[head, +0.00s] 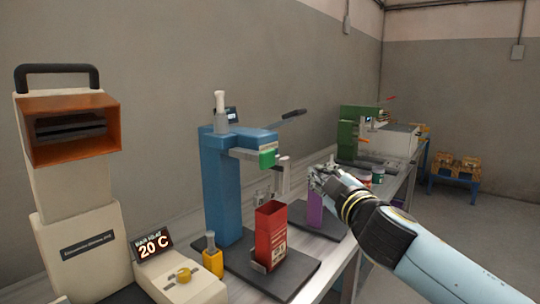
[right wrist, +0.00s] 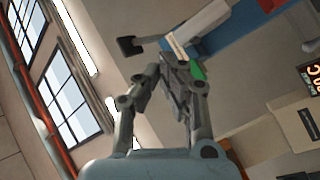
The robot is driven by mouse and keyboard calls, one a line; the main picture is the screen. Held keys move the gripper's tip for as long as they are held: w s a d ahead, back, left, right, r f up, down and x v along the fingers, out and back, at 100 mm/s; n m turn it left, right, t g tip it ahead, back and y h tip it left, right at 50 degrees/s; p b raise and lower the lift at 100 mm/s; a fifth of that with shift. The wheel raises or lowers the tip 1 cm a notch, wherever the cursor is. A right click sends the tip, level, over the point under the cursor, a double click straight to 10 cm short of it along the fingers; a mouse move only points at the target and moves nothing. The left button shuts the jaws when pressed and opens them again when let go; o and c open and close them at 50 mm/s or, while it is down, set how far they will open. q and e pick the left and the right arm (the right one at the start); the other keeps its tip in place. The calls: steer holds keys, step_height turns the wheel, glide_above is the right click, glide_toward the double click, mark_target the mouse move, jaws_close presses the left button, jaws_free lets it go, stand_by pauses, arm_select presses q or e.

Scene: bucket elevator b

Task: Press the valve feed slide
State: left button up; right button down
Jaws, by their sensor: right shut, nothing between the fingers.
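A blue bench machine (head: 222,185) stands in the middle of the head view, with a green block (head: 268,157) under its head. A pale upright part (head: 284,172) shows just right of the green block. No part is clearly marked as the valve feed slide, so I cannot tell which one it is. My right gripper (head: 316,176) is shut and empty, right of the pale part and apparently apart from it. In the right wrist view the shut fingers (right wrist: 172,68) overlap the machine's green part (right wrist: 198,71), with a white block (right wrist: 202,30) behind. My left gripper is not in view.
A red open-topped container (head: 270,235) stands on the machine's dark base (head: 300,275). A purple part (head: 315,208) stands behind my gripper. A cream unit reading 20 C (head: 153,245) and a yellow bottle (head: 212,260) are left. A green machine (head: 350,132) stands farther back.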

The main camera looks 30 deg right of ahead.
steer(key=w+a+p, duration=0.1)
steer(key=w+a, duration=0.2)
steer(key=w, duration=0.5)
steer(key=shift+a, duration=0.25)
steer(key=shift+w, duration=0.1)
steer(key=shift+w, duration=0.15)
stand_by(1.4)
steer(key=shift+w+a+f, duration=0.1)
steer(key=shift+w+a, duration=0.05)
steer(key=shift+w, duration=0.1)
